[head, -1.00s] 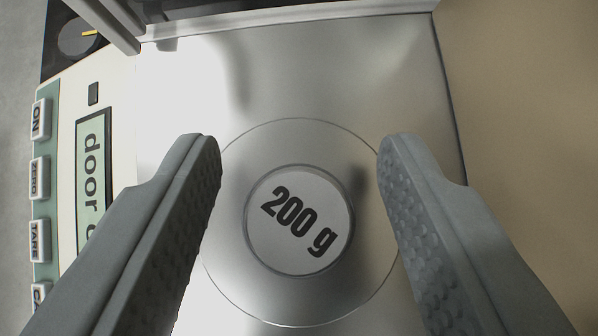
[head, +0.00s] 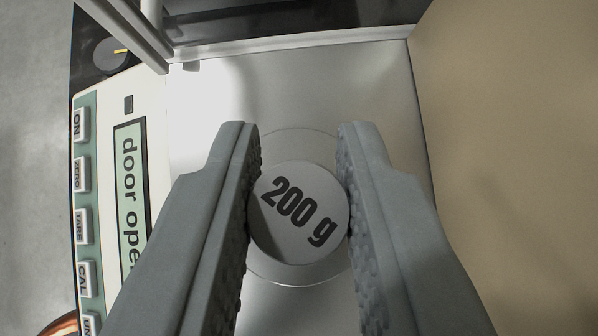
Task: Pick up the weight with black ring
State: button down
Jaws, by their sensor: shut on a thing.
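A round weight (head: 297,212) with a pale grey top marked "200 g" shows in the middle of the head view. My gripper (head: 299,140) is shut on it, with a textured finger pad against its left and right sides. The weight seems to be raised a little above the round pan (head: 290,275) of the balance, whose outline shows around it. The side of the weight is hidden, so I cannot see a black ring.
The balance has a metal chamber floor (head: 300,85). On the left are a display (head: 132,190) reading "door ope", cut off by my finger, and several buttons (head: 83,170). A tan surface (head: 510,130) lies at right. Grey posts (head: 130,35) stand at upper left.

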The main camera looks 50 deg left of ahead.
jog(key=s+d, duration=1.1)
jog(key=d, duration=0.2)
jog(key=shift+s+d, duration=0.3)
jog(key=shift+d, duration=0.05)
